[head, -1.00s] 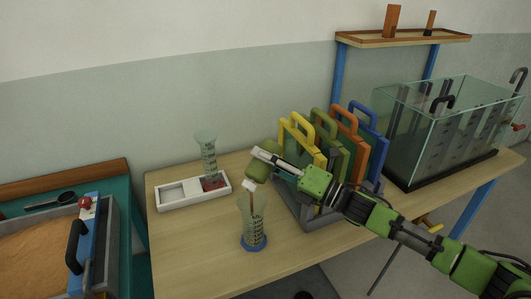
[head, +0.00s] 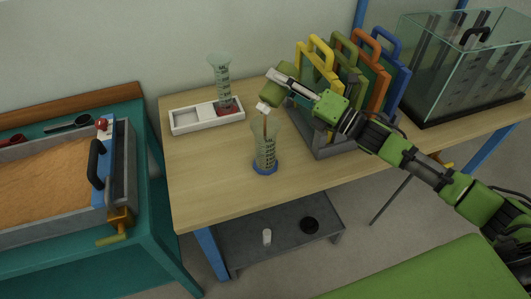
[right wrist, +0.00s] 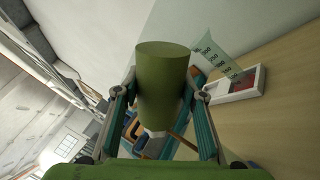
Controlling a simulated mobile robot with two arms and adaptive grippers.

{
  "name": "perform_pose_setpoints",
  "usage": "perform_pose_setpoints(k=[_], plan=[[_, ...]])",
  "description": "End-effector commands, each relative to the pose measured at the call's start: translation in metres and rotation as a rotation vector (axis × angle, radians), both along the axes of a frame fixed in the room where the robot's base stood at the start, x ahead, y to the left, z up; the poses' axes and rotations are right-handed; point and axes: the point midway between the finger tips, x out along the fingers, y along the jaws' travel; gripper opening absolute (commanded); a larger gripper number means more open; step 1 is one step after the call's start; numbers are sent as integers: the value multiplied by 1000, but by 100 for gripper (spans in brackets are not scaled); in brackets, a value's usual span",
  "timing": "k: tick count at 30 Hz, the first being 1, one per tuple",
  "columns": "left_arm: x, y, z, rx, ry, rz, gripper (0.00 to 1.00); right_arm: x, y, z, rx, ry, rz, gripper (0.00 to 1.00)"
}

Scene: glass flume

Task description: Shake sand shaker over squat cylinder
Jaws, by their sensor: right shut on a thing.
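My right gripper (head: 279,79) is shut on the olive-green sand shaker (head: 274,95), which is tilted with its white cap downward. In the right wrist view the shaker (right wrist: 165,85) sits between both fingers. A clear graduated cylinder with a blue foot, the squat cylinder (head: 265,152), stands upright on the wooden table just below the cap. A thin brown streak, looking like falling sand, runs from the cap into its mouth. The gripper and shaker are above the cylinder and apart from it. My left gripper is out of view.
A second graduated cylinder (head: 221,86) with a red foot stands in a white tray (head: 190,119) behind. A rack of coloured handled panels (head: 345,75) and a glass tank (head: 460,70) are right. A sand box (head: 50,185) is left. The table front is clear.

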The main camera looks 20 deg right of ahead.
Motion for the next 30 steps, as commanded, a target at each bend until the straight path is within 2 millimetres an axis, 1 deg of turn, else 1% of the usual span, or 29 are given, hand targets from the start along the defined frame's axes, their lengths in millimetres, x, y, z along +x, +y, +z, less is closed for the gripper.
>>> perform_pose_setpoints(k=[1, 10, 11, 13, 14, 15, 16, 18, 28, 29, 30], plan=[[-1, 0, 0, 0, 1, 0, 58, 1, -2, 15, 0, -24, -1, 13], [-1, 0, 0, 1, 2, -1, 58, 1, -2, 14, -1, -23, -1, 13], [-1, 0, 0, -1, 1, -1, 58, 1, -2, 17, -1, -25, 0, 13], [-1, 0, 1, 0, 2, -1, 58, 1, -2, 48, -7, -36, 1, 13], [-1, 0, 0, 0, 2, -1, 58, 1, -2, 44, -2, -26, -1, 13], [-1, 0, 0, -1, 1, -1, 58, 2, -2, 20, 3, -11, -3, 13], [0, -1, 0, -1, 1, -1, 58, 2, -2, 8, 4, -11, -3, 13], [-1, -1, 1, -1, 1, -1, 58, 1, -2, 14, 1, -24, -1, 13], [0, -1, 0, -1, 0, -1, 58, 1, -2, 14, 0, -23, 0, 13], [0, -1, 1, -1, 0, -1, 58, 1, -2, 17, -1, -25, 0, 13], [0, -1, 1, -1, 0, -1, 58, 1, -2, 34, -4, -32, 0, 13]])
